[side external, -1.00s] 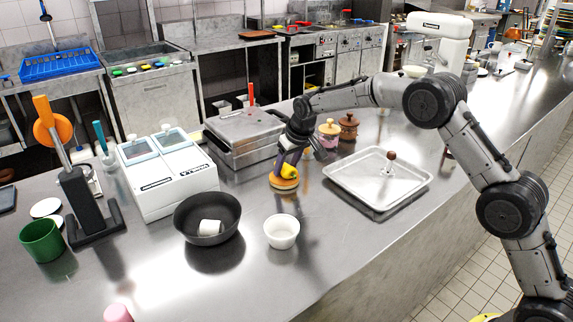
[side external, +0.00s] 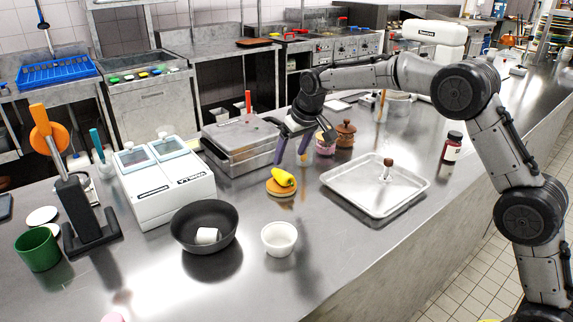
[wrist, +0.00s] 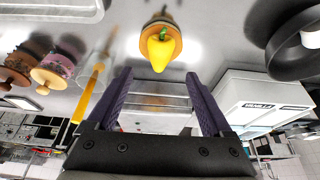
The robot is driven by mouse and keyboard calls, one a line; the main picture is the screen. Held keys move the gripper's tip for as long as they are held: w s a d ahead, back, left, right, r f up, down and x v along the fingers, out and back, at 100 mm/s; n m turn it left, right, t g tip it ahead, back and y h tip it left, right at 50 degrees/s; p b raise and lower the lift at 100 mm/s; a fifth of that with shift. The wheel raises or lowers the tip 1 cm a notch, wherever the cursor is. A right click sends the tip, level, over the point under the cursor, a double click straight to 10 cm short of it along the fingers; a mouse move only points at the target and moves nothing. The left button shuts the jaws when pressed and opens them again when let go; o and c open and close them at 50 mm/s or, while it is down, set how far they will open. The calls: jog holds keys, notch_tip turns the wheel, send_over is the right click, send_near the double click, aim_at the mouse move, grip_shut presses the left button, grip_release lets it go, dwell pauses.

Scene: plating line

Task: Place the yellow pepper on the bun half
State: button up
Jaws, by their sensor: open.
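The yellow pepper (side external: 283,177) lies on top of the bun half (side external: 281,190) on the steel counter, in the middle of the side view. In the wrist view the pepper (wrist: 160,47) shows its green stem and covers much of the bun half (wrist: 163,22). My gripper (side external: 290,161) is above and behind the pepper, apart from it. Its two purple fingers are spread wide with nothing between them, as the wrist view (wrist: 164,85) also shows.
A metal tray (side external: 345,202) with a small brown-topped item is to the right. A white bowl (side external: 279,238) and a dark pan (side external: 186,245) holding a white cup stand in front. A grill press (side external: 240,143), a white two-lidded container (side external: 150,205) and lidded jars (side external: 345,135) are nearby.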

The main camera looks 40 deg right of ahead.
jog(key=shift+v, duration=1.85)
jog(key=s+d+r, duration=0.1)
jog(key=s+r, duration=0.3)
jog(key=s, duration=0.7)
jog(key=s+d+r, duration=0.1)
jog(key=s+r, duration=0.3)
jog(key=s, duration=0.7)
jog(key=s+f, duration=0.3)
jog(key=s, duration=0.7)
jog(key=s+f+t, duration=0.1)
jog(key=s+f, duration=0.2)
jog(key=s, duration=0.7)
jog(key=shift+s+d+f, duration=0.2)
jog(key=shift+d+f, duration=0.05)
jog(key=shift+f, duration=0.05)
